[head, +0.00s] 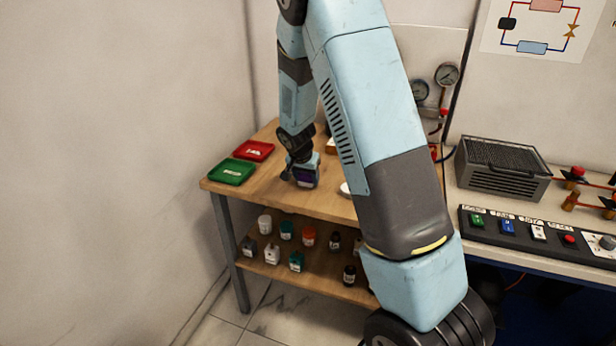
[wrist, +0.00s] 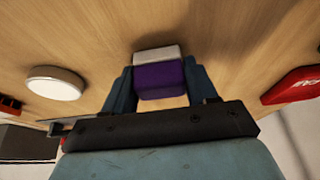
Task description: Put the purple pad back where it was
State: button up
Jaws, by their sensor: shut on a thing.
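The purple pad (wrist: 160,80) has a pale grey-white part along one side. It sits between the two fingers of my gripper (wrist: 160,86), which is shut on it. In the head view the purple pad (head: 305,182) shows dark at the end of my gripper (head: 303,176), over the wooden table top (head: 262,188). The pad is low over the wood; I cannot tell whether it touches. My arm hides part of the table top behind and to the right of it.
A white round disc (wrist: 55,83) lies left of the pad in the wrist view. A red tray (head: 254,150) and a green tray (head: 232,172) lie at the table's left. Bottles stand on the lower shelf (head: 325,277). A grilled box (head: 502,168) stands right.

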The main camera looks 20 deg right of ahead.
jog(key=shift+f, duration=0.1)
jog(key=o, duration=1.1)
jog(key=v, duration=1.2)
jog(key=s+d+r+n+y, duration=0.2)
jog(key=s+d+r+n, duration=0.1)
jog(key=s+r, duration=1.05)
jog(key=s+r+n+t, duration=0.1)
jog(key=s+r+n, duration=0.1)
jog(key=s, duration=0.8)
jog(key=s+r+n+t, duration=0.1)
jog(key=s+r+n, duration=0.1)
jog(key=s, duration=0.7)
jog(key=shift+s+d+r+y, duration=0.25)
jog(key=shift+s+r+y, duration=0.1)
jog(key=shift+r, duration=0.25)
